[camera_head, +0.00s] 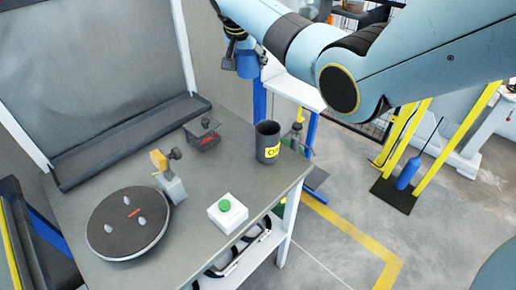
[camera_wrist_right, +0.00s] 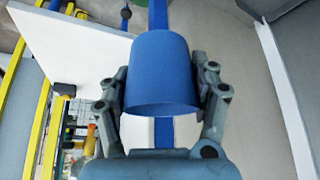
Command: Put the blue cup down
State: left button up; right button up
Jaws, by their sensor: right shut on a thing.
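The blue cup (camera_head: 247,64) hangs in my right gripper (camera_head: 232,50) near the top of the head view, beyond the far end of the grey work table (camera_head: 188,245) in the picture. In the right wrist view the blue cup (camera_wrist_right: 162,72) sits between the two fingers of the right gripper (camera_wrist_right: 163,88), with a finger against each side. Its wide end points toward the wrist camera. Nothing is seen touching the cup from below. My left gripper is not in view.
On the table stand a dark container with a yellow label (camera_head: 268,143), a white box with a green button (camera_head: 228,214), a yellow and grey device (camera_head: 168,178), a dark piece with red (camera_head: 203,134) and a round dark turntable (camera_head: 128,222). Bare table lies between them.

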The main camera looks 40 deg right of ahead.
jog(key=shift+s+d+r+n, duration=0.15)
jog(key=shift+s+d+n, duration=0.1)
jog(key=shift+s+n, duration=0.15)
jog(key=s+a+f+n+t+y+b, duration=0.1)
jog(key=s+a+f+n+y+b, duration=0.2)
jog(key=s, duration=0.5)
jog(key=s+a+n+t+y+b, duration=0.1)
jog(key=s+a+n+b, duration=0.2)
jog(key=s, duration=0.4)
jog(key=s+a+f+n+y+b, duration=0.1)
jog(key=s+a+f+n+b, duration=0.15)
jog(key=s+n, duration=0.4)
jog(key=m+b, duration=0.1)
send_over(247, 183)
jog(key=s, duration=0.2)
jog(key=shift+y, duration=0.3)
jog(key=f, duration=1.1)
jog(key=shift+s+d+f, duration=0.1)
jog(key=shift+s+f, duration=0.1)
jog(key=shift+f, duration=2.1)
jog(key=o, duration=1.4)
jog(key=shift+f, duration=0.1)
